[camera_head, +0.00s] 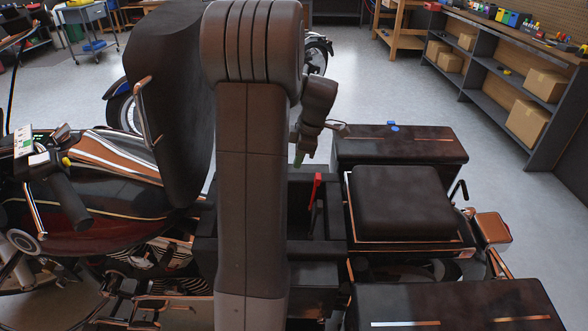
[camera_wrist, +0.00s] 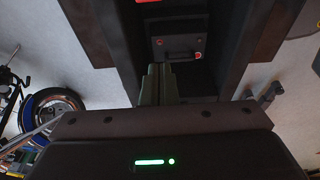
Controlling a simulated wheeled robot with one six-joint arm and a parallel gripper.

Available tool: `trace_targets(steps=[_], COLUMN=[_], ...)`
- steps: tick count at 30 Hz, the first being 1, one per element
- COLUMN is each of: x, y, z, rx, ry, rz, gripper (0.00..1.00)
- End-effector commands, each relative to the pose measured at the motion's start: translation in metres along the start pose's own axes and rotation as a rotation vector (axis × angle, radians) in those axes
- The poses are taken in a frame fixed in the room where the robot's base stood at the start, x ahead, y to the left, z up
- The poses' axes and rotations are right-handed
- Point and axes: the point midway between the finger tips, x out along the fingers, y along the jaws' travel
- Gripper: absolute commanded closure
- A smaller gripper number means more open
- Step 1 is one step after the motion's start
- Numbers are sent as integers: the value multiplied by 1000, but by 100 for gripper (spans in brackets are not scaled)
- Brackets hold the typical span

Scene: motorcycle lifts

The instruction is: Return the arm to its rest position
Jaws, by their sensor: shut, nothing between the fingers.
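My arm rises through the middle of the head view and bends over at the top. My gripper (camera_head: 299,158) hangs over the motorcycle, above and left of an upright red lever-like part (camera_head: 315,188). In the wrist view the two narrow greenish fingers of my gripper (camera_wrist: 157,78) lie together with nothing between them. They point at a dark recess (camera_wrist: 187,51) with small red marks. The motorcycle's seat bay (camera_head: 300,215) is partly hidden behind my arm.
The raised black seat (camera_head: 170,95) stands close left of my arm. A padded rear seat (camera_head: 402,202) and two dark side cases (camera_head: 400,158) lie to the right; a small blue item (camera_head: 393,127) sits on the far one. Shelving (camera_head: 500,75) stands at the right; open floor lies between.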

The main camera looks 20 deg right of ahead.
Motion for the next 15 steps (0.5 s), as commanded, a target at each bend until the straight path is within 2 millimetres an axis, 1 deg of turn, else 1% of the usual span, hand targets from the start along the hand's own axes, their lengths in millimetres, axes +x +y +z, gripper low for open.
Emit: trace_targets(steps=[1,3,6,10,15], x=[-11,-21,-30,-36,-36], y=[0,0,0,0,0], z=[3,6,8,10,11], rx=[1,1,0,-1,-1], ry=[0,0,0,0,0], rz=[2,2,1,-2,-2], gripper=[100,100,100,100,100])
